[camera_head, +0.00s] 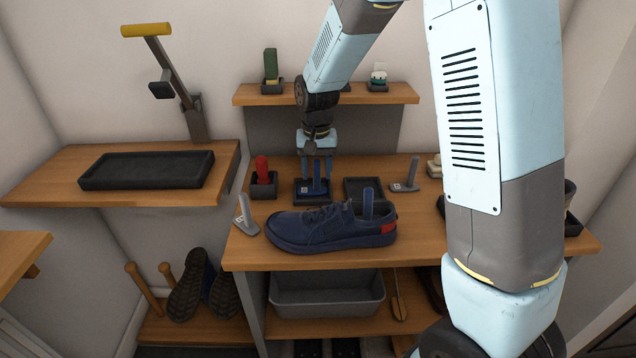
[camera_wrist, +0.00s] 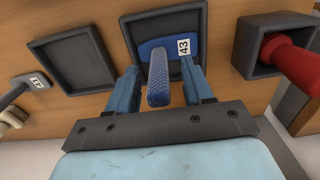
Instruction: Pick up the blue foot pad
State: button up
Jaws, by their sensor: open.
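The blue foot pad (camera_wrist: 158,80) lies in a square dark tray (camera_wrist: 134,36), with its ridged upright handle toward the wrist camera and a white label reading 43. In the head view the pad (camera_head: 318,187) shows on the bench behind the navy shoe. My gripper (camera_head: 316,172) points down over it, open, and partly covers it. In the wrist view my gripper's blue fingers (camera_wrist: 163,84) stand on either side of the handle, with gaps showing between them and it. How deep the fingertips reach is hard to tell.
A red-handled item (camera_head: 262,168) stands in a dark holder left of the pad. An empty dark tray (camera_head: 354,181) lies to its right, then a grey labelled pad (camera_head: 407,180). The navy shoe (camera_head: 325,228) is in front. A shelf (camera_head: 340,97) runs behind my arm.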

jog(key=shift+f, duration=0.1)
grip_shut()
dwell(0.4)
